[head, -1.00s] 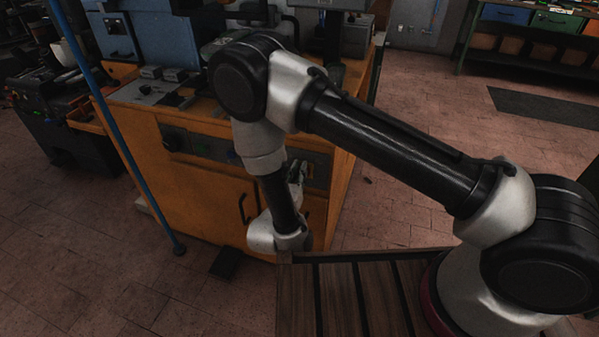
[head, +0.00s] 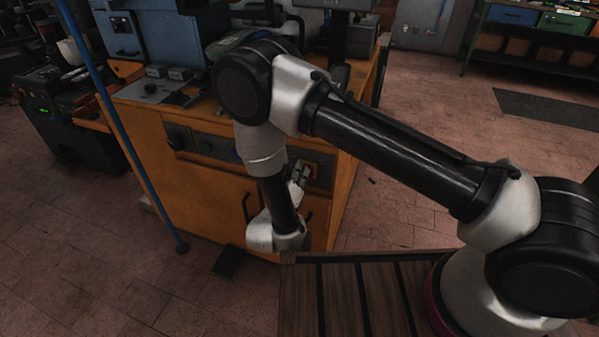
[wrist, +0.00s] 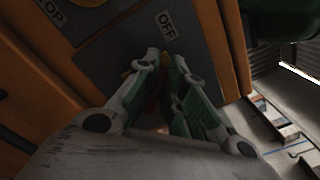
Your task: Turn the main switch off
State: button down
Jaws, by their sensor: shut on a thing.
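The main switch (wrist: 137,63) is mostly hidden by my gripper; a bit of yellow shows beside the fingers and a reddish part shows dimly between them. It sits on a dark panel (wrist: 100,58), just below the OFF label (wrist: 167,24). My gripper (wrist: 163,66) is at the panel, its green and grey fingers shut on the switch handle. In the head view my gripper (head: 302,173) shows small and partly hidden by my wrist, in front of the orange cabinet (head: 215,205). The handle's exact angle cannot be told.
A STOP label (wrist: 50,12) is at the wrist view's upper left. In the head view, black door handles (head: 247,208) stick out below the panel. A blue pole (head: 130,150) stands in front of the cabinet's left side. Floor to the right is open.

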dwell(0.3)
jog(key=c, duration=1.5)
grip_release()
notch_tip(320, 180, up, 10)
jog(key=shift+f, duration=0.1)
